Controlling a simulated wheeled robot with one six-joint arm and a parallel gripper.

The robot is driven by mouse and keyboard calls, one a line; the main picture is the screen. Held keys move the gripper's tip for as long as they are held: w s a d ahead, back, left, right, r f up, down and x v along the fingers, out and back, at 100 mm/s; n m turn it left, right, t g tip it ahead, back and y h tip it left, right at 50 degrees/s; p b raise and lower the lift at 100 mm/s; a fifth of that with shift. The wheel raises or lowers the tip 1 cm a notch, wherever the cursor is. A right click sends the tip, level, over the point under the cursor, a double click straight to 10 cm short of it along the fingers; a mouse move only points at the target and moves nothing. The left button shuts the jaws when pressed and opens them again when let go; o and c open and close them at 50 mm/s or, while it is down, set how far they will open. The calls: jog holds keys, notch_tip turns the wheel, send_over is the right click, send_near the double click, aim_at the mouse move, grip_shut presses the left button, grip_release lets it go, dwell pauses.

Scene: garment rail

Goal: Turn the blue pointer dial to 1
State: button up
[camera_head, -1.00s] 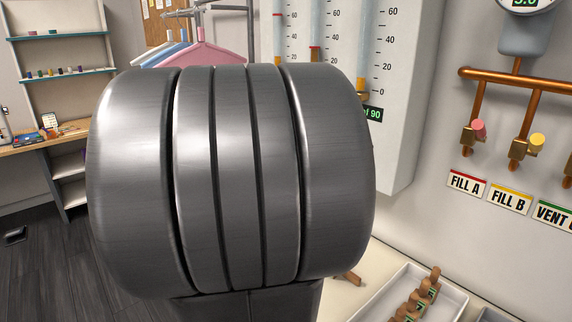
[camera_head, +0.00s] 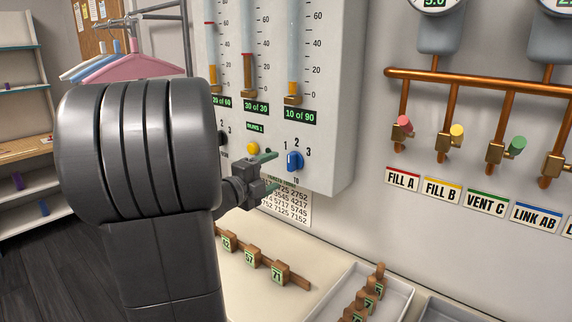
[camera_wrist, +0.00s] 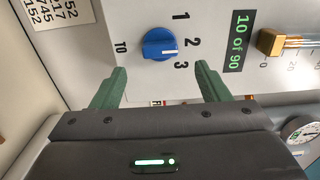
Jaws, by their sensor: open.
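The blue pointer dial (camera_head: 294,161) is on the lower front of the pale wall panel, with 1, 2 and 3 around its upper side and TO below. In the wrist view, the dial (camera_wrist: 159,45) lies ahead, between and beyond the fingertips. Its pointer seems to lie along the line toward 2, though the mark is small. My gripper (camera_head: 270,173) is open and empty, to the left of the dial in the head view. Its two green fingers also show in the wrist view (camera_wrist: 161,70), one on each side of the dial and apart from it.
The panel (camera_head: 338,120) carries gauge tubes with green displays and a yellow button (camera_head: 253,148). Below are a number sheet (camera_head: 290,203), a rack of numbered wooden tags (camera_head: 253,257) and a tray (camera_head: 397,295). Copper pipes (camera_head: 470,80) with coloured valves are at right.

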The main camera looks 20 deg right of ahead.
aim_at(289, 164)
jog(key=x, duration=0.6)
jog(key=shift+w+d+p, duration=0.2)
jog(key=shift+d+p, duration=0.1)
jog(key=shift+p, duration=0.05)
jog(key=c, duration=1)
